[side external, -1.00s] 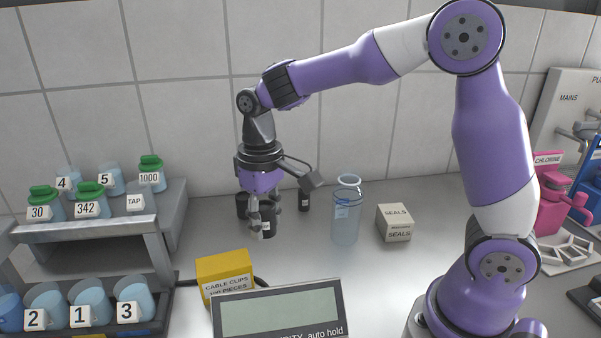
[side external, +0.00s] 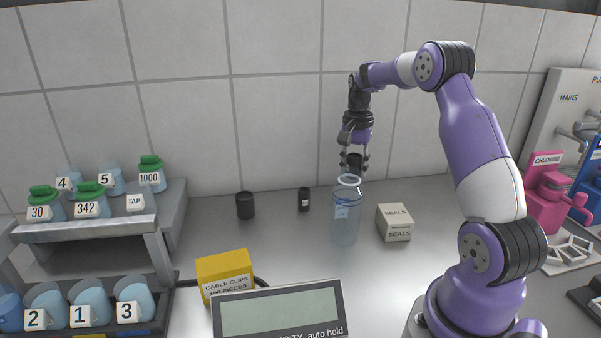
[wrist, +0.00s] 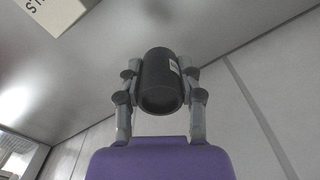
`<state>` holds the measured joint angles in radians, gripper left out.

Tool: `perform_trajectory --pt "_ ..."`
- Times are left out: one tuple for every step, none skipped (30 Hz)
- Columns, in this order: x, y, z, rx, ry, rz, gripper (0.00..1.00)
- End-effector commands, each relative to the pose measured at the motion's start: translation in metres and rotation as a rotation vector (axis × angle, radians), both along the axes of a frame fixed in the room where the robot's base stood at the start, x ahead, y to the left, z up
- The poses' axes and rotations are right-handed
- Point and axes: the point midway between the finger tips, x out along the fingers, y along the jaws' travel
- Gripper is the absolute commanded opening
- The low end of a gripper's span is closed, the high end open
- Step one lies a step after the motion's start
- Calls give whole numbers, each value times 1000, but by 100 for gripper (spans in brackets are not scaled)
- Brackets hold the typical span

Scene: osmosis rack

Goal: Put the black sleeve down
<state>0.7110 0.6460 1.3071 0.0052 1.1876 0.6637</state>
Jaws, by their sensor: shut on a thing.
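My gripper (side external: 354,164) is shut on a black sleeve (side external: 355,159), which is held in the air behind the clear bottle near the back wall. In the wrist view the sleeve (wrist: 161,82) is a dark cylinder with a small white label, between the two fingers of my gripper (wrist: 160,88). Its lower part is partly hidden by the bottle's rim in the side view. Two other black cylinders stand on the bench: a wider one (side external: 245,205) and a narrower one with a label (side external: 304,199).
The clear blue-tinted bottle (side external: 346,215) stands just in front of the held sleeve. A SEALS box (side external: 395,222) is to its right. A yellow cable clips box (side external: 225,272) and a display unit (side external: 278,312) are at the front. Bench between the narrow cylinder and the bottle is clear.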

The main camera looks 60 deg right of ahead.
Motion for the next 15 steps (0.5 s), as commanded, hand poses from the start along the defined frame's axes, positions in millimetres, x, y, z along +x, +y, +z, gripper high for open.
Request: perform_trajectory --pt "-1 1 -12 4 5 0 13" --pt "-1 1 -18 4 5 1 13" --pt "-1 1 -25 3 4 1 13" --pt "-1 1 -30 3 4 2 13" --pt "0 1 -33 3 3 2 13" --pt "0 1 -37 2 2 3 13" --pt "0 1 -40 2 1 3 13" --pt "0 1 -44 2 1 3 13" --pt "0 1 -50 3 4 4 13" --pt "0 1 -55 3 3 4 13" --pt "0 1 -60 4 3 4 13" --pt "0 1 -66 3 3 4 13" --pt "0 1 -70 3 3 4 13" --pt "0 1 -73 2 1 5 13" --pt "0 1 -76 2 1 5 13"
